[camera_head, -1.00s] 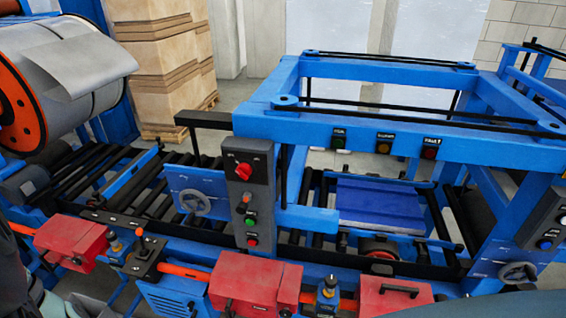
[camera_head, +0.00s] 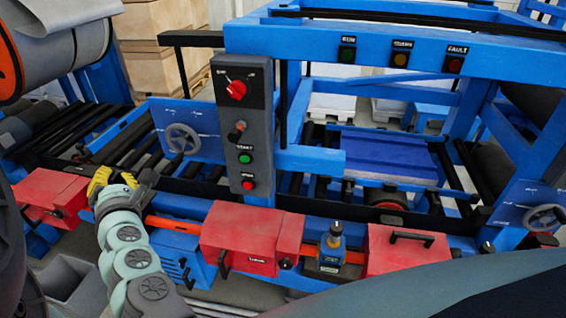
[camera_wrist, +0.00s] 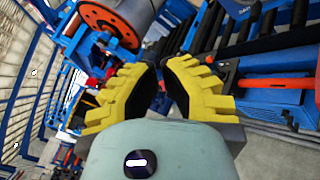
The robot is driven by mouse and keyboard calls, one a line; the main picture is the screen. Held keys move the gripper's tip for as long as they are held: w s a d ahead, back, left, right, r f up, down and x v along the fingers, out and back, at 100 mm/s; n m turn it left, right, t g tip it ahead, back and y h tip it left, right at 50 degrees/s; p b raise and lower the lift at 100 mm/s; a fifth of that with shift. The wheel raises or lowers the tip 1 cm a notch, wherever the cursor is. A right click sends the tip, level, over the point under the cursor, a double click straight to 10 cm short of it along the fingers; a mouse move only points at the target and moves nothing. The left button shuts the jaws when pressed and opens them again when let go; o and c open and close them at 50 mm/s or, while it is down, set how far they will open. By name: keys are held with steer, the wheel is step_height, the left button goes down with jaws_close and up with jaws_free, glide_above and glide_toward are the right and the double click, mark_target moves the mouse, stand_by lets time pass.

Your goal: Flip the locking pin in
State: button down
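I cannot tell for sure which part is the locking pin. A blue fitting with a dark upright knob (camera_head: 334,240) stands on the orange bar between two red boxes. In the earlier head view, a similar fitting and a black bracket with an orange-tipped lever stand near the left red box; my gripper and wrist now cover that area. My gripper (camera_head: 113,177) is there, at the right end of the left red box (camera_head: 52,196). In the wrist view its yellow fingers (camera_wrist: 160,80) are apart with nothing visible between them. An orange bar (camera_wrist: 275,83) lies right of them.
A grey control panel (camera_head: 243,125) with a red rotary switch stands behind the rail. A middle red box (camera_head: 252,238) and a right red box (camera_head: 405,250) sit along the front. A handwheel (camera_head: 182,140) is behind my gripper. Black rollers (camera_head: 70,130) lie at left.

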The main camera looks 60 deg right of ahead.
mark_target(232, 141)
steer(key=s+d+f+g+h+b, duration=0.4)
steer(key=s+d+g+h+b, duration=0.2)
steer(key=s+d+g+h, duration=0.3)
steer(key=s+d, duration=0.3)
steer(key=shift+s+d+f+n, duration=0.15)
steer(key=shift+d+n, duration=0.1)
steer(key=shift+n, duration=0.05)
steer(key=p+x, duration=0.3)
steer(key=x, duration=0.8)
steer(key=shift+d, duration=0.3)
steer(key=shift+x, duration=1.15)
steer(key=shift+w, duration=0.2)
